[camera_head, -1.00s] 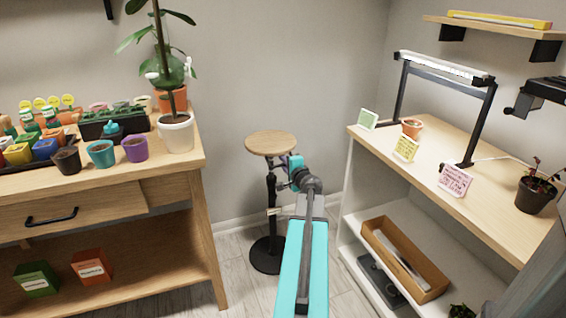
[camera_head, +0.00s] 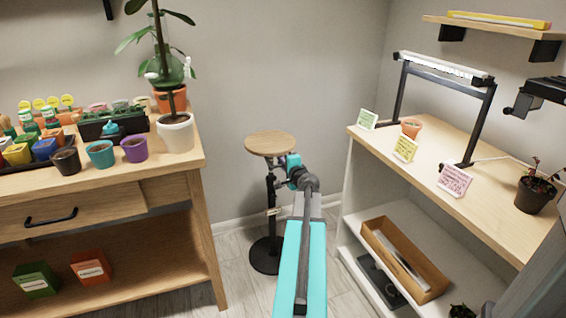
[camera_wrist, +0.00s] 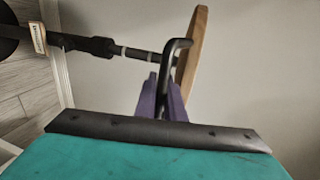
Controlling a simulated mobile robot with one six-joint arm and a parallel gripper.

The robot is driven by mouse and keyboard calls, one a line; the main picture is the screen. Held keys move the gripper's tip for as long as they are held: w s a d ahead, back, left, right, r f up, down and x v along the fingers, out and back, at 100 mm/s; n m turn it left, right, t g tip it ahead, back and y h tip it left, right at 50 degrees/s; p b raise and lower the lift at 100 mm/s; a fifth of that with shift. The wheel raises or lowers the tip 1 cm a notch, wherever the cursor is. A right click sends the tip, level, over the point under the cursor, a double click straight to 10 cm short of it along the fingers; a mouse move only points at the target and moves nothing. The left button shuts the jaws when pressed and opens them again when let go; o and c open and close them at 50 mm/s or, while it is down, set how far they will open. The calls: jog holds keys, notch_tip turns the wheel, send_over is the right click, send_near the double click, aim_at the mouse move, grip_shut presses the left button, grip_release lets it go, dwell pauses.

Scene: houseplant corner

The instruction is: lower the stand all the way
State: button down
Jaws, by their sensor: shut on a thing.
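The stand has a round wooden top (camera_head: 270,143), a dark pole and a round black base (camera_head: 266,256) on the floor. It stands upright between the two tables. In the wrist view it lies sideways, with the top (camera_wrist: 190,48) at right and the pole (camera_wrist: 90,45) running left. A thinner section with pale bands shows between the thick sleeve and the top. A bent black handle (camera_wrist: 176,44) sits just under the top. My gripper (camera_wrist: 161,90) has its purple fingers shut on this handle. In the head view my arm hides the fingertips.
A wooden table with pots (camera_head: 176,133) and seedling trays stands at left. A white-sided shelf table (camera_head: 430,165) with a lamp, cards and pots stands at right. A small paper tag (camera_head: 273,211) hangs on the stand's pole. Bare floor surrounds the base.

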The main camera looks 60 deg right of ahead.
jog(key=shift+f, duration=0.15)
notch_tip(320, 180, down, 15)
jog(key=b, duration=1.3)
jog(key=shift+b, duration=0.35)
jog(key=shift+r, duration=0.2)
jog(key=c, duration=2.2)
grip_release()
jog(key=shift+o, duration=0.2)
jog(key=shift+s+a+r, duration=0.1)
jog(key=shift+s+a, duration=0.05)
